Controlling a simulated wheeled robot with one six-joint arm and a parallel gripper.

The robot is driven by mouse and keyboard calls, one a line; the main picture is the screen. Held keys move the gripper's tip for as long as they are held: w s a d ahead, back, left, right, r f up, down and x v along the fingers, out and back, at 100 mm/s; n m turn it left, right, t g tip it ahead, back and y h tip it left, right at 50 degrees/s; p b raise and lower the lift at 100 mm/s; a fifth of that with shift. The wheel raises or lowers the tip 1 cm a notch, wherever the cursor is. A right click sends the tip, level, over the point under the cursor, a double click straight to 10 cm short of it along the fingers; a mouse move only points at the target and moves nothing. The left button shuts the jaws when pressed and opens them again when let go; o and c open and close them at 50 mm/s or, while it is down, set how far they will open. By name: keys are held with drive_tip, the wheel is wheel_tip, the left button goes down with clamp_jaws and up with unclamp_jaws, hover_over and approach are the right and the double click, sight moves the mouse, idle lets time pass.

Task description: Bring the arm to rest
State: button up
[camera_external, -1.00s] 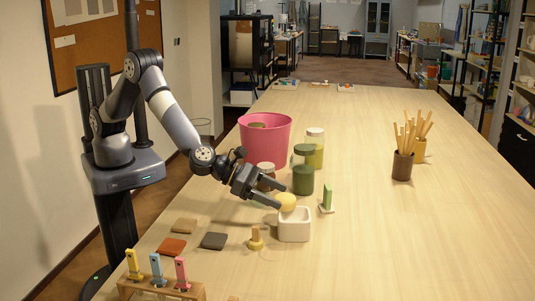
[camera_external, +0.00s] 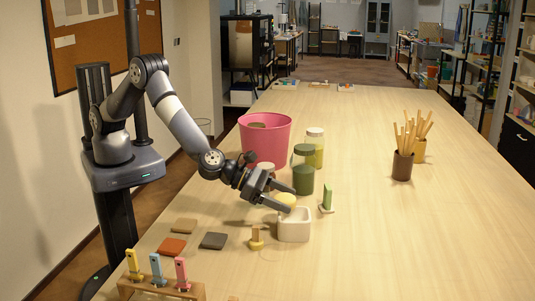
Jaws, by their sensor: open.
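My gripper (camera_external: 291,199) is open, with its two fingers pointing right and down over the front-middle of the table. It is just above and behind a small white square container (camera_external: 294,229).
A green block on a stand (camera_external: 327,197) is at right. Flat tiles (camera_external: 214,241) and a wooden rack (camera_external: 160,291) lie in front.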

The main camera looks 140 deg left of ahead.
drive_tip(key=b+v, duration=0.3)
drive_tip(key=v, duration=0.8)
drive_tip(key=p+x, duration=0.1)
drive_tip(key=x, duration=0.7)
drive_tip(key=p+x, duration=0.1)
drive_tip(key=x, duration=0.3)
drive_tip(key=shift+s+f+p, duration=0.1)
drive_tip(key=shift+f+p, duration=0.25)
wheel_tip(320, 180, up, 11)
drive_tip(key=shift+d+f+p, duration=0.1)
drive_tip(key=shift+f+p, duration=0.1)
drive_tip(key=shift+p, duration=0.15)
drive_tip(key=s+d+f+b, duration=0.3)
drive_tip(key=s+d+b, duration=0.4)
drive_tip(key=s+b, duration=0.1)
drive_tip(key=b, duration=0.6)
hover_over(220, 213)
wheel_tip(220, 213, down, 3)
wheel_tip(220, 213, down, 9)
drive_tip(key=shift+r+b, duration=0.25)
drive_tip(key=shift+b, duration=0.35)
drive_tip(key=shift+o, duration=0.6)
drive_tip(key=shift+w, duration=0.1)
